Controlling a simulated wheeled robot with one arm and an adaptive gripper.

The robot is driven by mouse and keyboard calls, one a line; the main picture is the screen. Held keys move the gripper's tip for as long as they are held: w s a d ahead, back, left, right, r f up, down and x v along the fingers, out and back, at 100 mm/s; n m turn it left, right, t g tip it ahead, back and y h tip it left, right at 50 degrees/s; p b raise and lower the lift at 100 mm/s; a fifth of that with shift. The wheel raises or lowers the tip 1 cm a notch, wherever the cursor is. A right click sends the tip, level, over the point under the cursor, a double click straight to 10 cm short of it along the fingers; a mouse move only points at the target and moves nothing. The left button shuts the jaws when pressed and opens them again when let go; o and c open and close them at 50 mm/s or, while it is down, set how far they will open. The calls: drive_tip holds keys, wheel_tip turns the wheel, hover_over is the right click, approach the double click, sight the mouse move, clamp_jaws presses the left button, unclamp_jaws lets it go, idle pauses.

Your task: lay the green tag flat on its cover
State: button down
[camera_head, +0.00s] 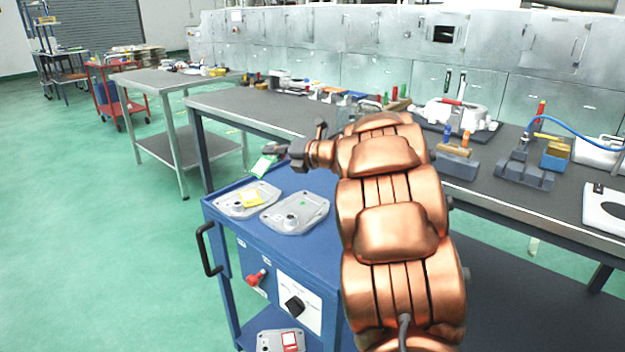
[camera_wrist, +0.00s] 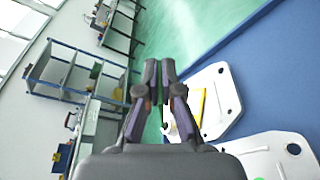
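The green tag (camera_head: 263,166) hangs tilted below the tips of my gripper (camera_head: 272,149), above the blue cart. My gripper is closed on it; in the wrist view the fingers (camera_wrist: 159,68) are close together and the tag is hard to make out. A grey cover with a small green mark (camera_head: 295,211) lies flat on the cart top, below and right of the tag. Beside it on the left lies another grey cover (camera_head: 230,203) with a yellow tag (camera_head: 249,197) on it. Both covers (camera_wrist: 215,82) (camera_wrist: 265,150) also show in the wrist view.
The blue cart (camera_head: 323,190) has a black side handle (camera_head: 208,250). A cover with a red tag (camera_head: 290,342) lies on its lower shelf. A workbench (camera_head: 250,108) with tools and castings stands behind. Green floor is open at left.

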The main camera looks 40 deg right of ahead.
drive_tip(key=s+d+f+m+y+b, duration=0.25)
drive_tip(key=s+d, duration=0.35)
drive_tip(key=s, duration=0.3)
drive_tip(key=b, duration=0.2)
hover_over(314, 199)
drive_tip(key=shift+a+f+h, duration=0.15)
drive_tip(key=shift+f+h, duration=0.1)
drive_tip(key=shift+f, duration=1.55)
wheel_tip(314, 199, down, 3)
drive_tip(key=b, duration=0.3)
drive_tip(key=shift+r, duration=0.1)
drive_tip(key=c, duration=1.2)
unclamp_jaws()
drive_tip(key=shift+c, duration=0.2)
drive_tip(key=v, duration=1.2)
drive_tip(key=shift+r, duration=0.1)
